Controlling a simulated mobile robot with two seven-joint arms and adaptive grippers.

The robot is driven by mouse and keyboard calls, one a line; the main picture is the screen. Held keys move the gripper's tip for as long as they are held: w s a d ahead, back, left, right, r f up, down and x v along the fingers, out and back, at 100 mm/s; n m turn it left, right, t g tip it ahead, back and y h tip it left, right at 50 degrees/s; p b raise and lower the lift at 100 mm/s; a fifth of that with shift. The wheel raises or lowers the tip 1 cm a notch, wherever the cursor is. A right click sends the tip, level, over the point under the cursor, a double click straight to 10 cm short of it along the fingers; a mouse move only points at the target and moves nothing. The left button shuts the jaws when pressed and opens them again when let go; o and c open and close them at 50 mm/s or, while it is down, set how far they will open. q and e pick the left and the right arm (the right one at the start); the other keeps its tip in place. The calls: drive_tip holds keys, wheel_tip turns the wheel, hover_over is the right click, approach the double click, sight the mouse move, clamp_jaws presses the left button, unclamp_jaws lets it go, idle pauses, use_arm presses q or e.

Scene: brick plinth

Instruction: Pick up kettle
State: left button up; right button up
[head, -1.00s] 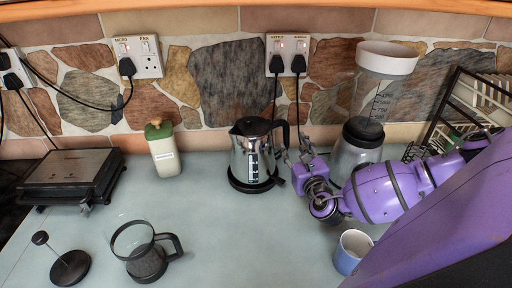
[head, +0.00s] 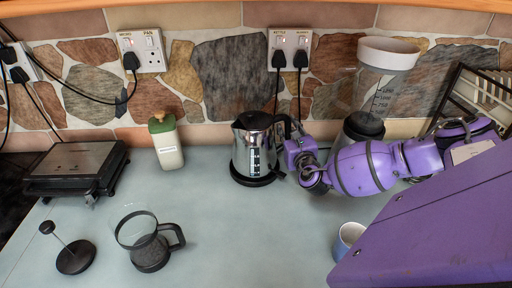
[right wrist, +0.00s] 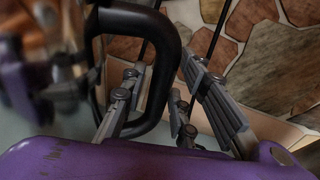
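The kettle (head: 252,150), shiny steel with a black lid, handle and base, stands upright on its base on the worktop. Its black handle faces right, toward my right gripper (head: 292,144), which is beside it. In the right wrist view, the fingers of my right gripper (right wrist: 168,95) are apart, with the black kettle handle (right wrist: 172,62) between them. I cannot tell whether either finger touches the handle. The kettle body is mostly out of that view. My left gripper is not in view.
A cream jar (head: 167,143) stands left of the kettle, and a grill (head: 75,168) sits further left. A glass press jug (head: 150,245) and its plunger (head: 74,257) are in front. A blender (head: 362,128) stands behind my right arm; a blue mug (head: 347,241) is front right.

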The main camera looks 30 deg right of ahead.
clamp_jaws()
drive_tip(key=shift+w+r, duration=0.15)
drive_tip(key=shift+r, duration=0.05)
idle(0.3)
